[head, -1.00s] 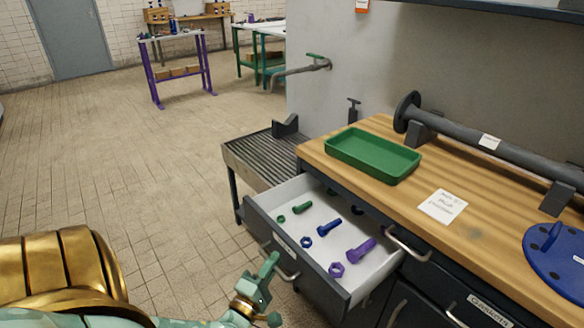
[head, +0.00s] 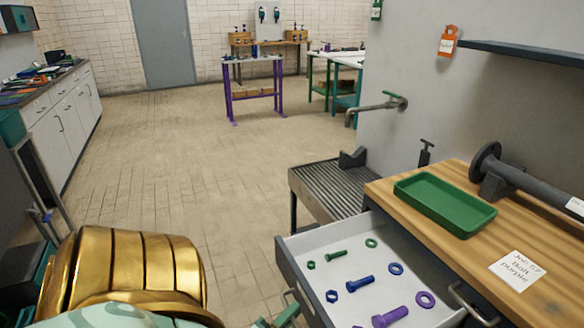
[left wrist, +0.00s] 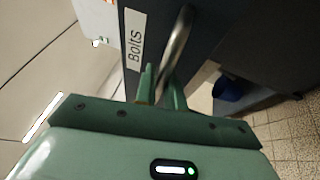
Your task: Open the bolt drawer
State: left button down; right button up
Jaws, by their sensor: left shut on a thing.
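The bolt drawer (head: 300,243) stands open under the bench top at the lower right of the head view, with a white inside. Green, blue and purple bolts (head: 360,284), nuts and washers lie in it. In the left wrist view, its dark front (left wrist: 183,75) carries a "BOLTS" label (left wrist: 135,40) and a curved metal handle (left wrist: 180,38). My left gripper (left wrist: 161,84) is shut on this handle, and part of it shows at the bottom edge of the head view (head: 285,314). My right gripper is not in view.
A green tray (head: 445,204) and a note card (head: 517,270) reading "Bolt purple" lie on the wooden bench top (head: 545,245). A grated stand (head: 335,190) stands beside the bench. The tiled floor (head: 180,160) to the left is clear.

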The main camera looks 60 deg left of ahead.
pick_arm(q)
jog(key=c, duration=1.8)
grip_release()
jog(key=shift+d+f, duration=0.1)
jog(key=v, duration=1.6)
jog(key=shift+s+d+p, duration=0.1)
jog(key=shift+p, duration=0.25)
